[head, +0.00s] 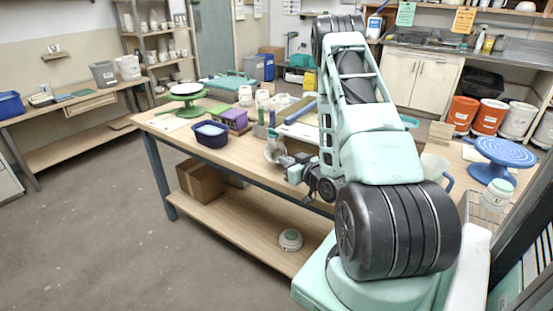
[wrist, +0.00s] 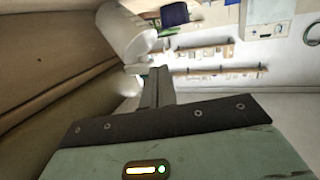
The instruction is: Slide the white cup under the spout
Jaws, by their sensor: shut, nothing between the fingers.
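Two small white vessels stand near the back of the workbench in the head view, one upright white cup (head: 245,95) and another white one (head: 262,97) just right of it. I cannot tell which is the task's cup. No spout can be made out clearly. My gripper (head: 273,146) is at the bench's front edge, small and partly merged with a grey round shape. In the wrist view its dark fingers (wrist: 157,88) are together with nothing between them. A large white rounded object (wrist: 122,36) shows beyond and left of the fingers; I cannot tell what it is.
A blue tub (head: 210,134) and a purple box (head: 233,119) stand left of my gripper. A green turntable (head: 186,98) is at the far left and a blue turntable (head: 505,152) at right. Orange buckets (head: 462,112) stand behind. My arm hides the bench middle.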

